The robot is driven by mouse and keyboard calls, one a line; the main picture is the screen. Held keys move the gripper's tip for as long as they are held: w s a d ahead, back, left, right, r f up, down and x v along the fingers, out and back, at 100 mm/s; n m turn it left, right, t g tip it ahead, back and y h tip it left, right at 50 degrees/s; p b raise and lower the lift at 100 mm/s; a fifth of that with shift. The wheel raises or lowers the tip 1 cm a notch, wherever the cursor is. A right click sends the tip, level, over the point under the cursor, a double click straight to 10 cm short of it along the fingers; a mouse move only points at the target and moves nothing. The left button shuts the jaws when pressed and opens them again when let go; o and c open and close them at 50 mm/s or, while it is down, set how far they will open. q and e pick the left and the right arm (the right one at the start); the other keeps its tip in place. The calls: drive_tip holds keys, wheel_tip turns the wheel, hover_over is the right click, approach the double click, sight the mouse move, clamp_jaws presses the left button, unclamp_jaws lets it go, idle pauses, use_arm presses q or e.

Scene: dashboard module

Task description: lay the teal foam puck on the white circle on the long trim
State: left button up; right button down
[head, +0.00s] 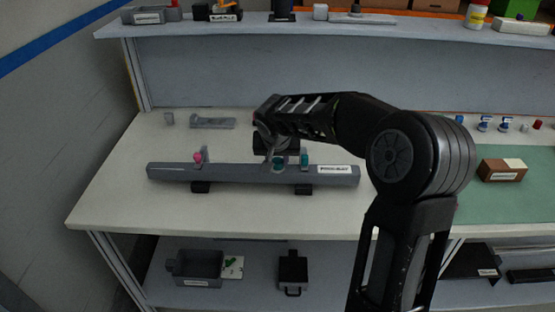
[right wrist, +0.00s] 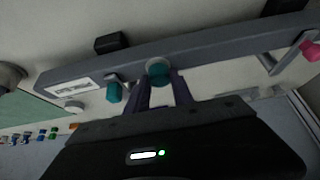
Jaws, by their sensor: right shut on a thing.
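The long trim (head: 235,174) is a dark grey bar lying across the table; it also shows in the right wrist view (right wrist: 220,48). My right gripper (head: 276,157) is over the middle-right part of the trim, shut on the teal foam puck (head: 279,163). In the right wrist view the puck (right wrist: 158,74) sits between the two fingertips (right wrist: 161,83), against or just above the trim's face. I cannot tell whether it touches. A pale grey rim shows beside the puck; the white circle itself is mostly hidden, if it is there. My left gripper is not in view.
A teal-tipped clip (head: 304,158) stands on the trim just right of the puck, and a pink-tipped one (head: 198,157) at left. A white label (head: 338,169) is at the trim's right end. A grey bracket (head: 212,122) lies behind. The table's front left is clear.

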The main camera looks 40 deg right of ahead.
drive_tip(key=shift+f, duration=0.25)
drive_tip(key=shift+f, duration=0.2)
drive_tip(key=c, duration=1.1)
unclamp_jaws()
drive_tip(key=shift+r, duration=0.1)
drive_tip(key=shift+r, duration=0.15)
drive_tip(key=b+v, duration=0.1)
drive_tip(key=v, duration=1.1)
